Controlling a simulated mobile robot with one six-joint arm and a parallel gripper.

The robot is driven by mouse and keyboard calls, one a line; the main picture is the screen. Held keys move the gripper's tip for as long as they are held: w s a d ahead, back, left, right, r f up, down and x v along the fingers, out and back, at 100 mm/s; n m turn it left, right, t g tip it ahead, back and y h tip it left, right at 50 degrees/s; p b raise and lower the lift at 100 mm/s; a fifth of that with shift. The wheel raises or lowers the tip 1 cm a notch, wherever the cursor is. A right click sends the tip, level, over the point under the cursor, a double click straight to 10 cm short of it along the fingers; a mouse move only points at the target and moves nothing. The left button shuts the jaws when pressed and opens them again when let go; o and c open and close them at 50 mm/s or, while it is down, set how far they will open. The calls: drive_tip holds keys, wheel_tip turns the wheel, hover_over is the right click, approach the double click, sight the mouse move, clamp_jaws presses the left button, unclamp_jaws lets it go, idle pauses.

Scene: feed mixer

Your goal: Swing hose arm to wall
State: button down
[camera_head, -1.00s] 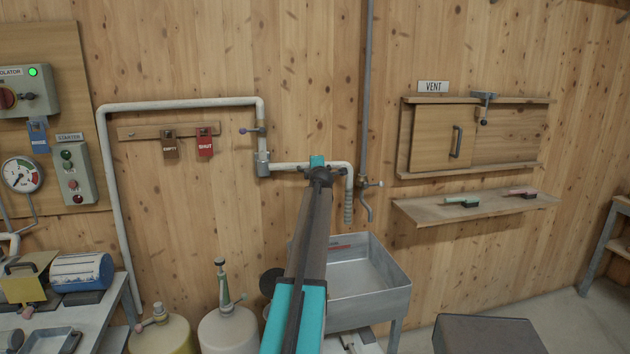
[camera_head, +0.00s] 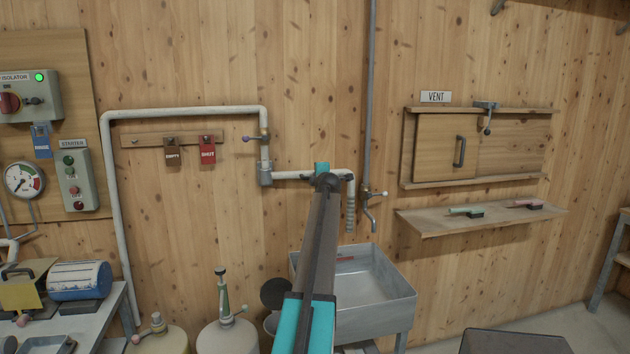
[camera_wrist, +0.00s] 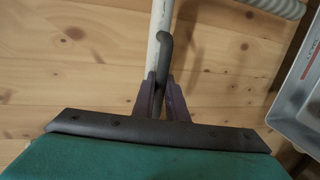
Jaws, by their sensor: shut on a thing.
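The hose arm (camera_head: 293,175) is a white pipe running right from a grey swivel joint (camera_head: 265,173) on the wall pipework. A ribbed grey hose (camera_head: 350,215) hangs from its right end, above the back of the metal basin. In the wrist view the pipe (camera_wrist: 160,20) and ribbed hose (camera_wrist: 277,7) show at the top. My gripper (camera_wrist: 162,98) is shut on a dark hooked handle (camera_wrist: 164,55) beside the pipe. In the head view my arm hides the fingers and handle. I cannot tell how far the hose arm stands from the wall.
The metal basin (camera_head: 398,308) stands below the hose, and also shows in the wrist view (camera_wrist: 300,105). A tap (camera_head: 370,208) is just right of the hose. A shelf (camera_head: 440,225) sits under the vent. Canisters (camera_head: 228,335) stand at the lower left.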

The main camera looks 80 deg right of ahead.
drive_tip(key=c, duration=1.8)
unclamp_jaws()
drive_tip(key=shift+s, duration=0.45)
drive_tip(key=shift+w, duration=0.3)
drive_tip(key=shift+a, duration=0.15)
drive_tip(key=b+v, duration=0.2)
drive_tip(key=v, duration=1.1)
drive_tip(key=shift+s+a+b, duration=0.2)
drive_tip(key=shift+s+b, duration=0.05)
drive_tip(key=shift+b, duration=0.1)
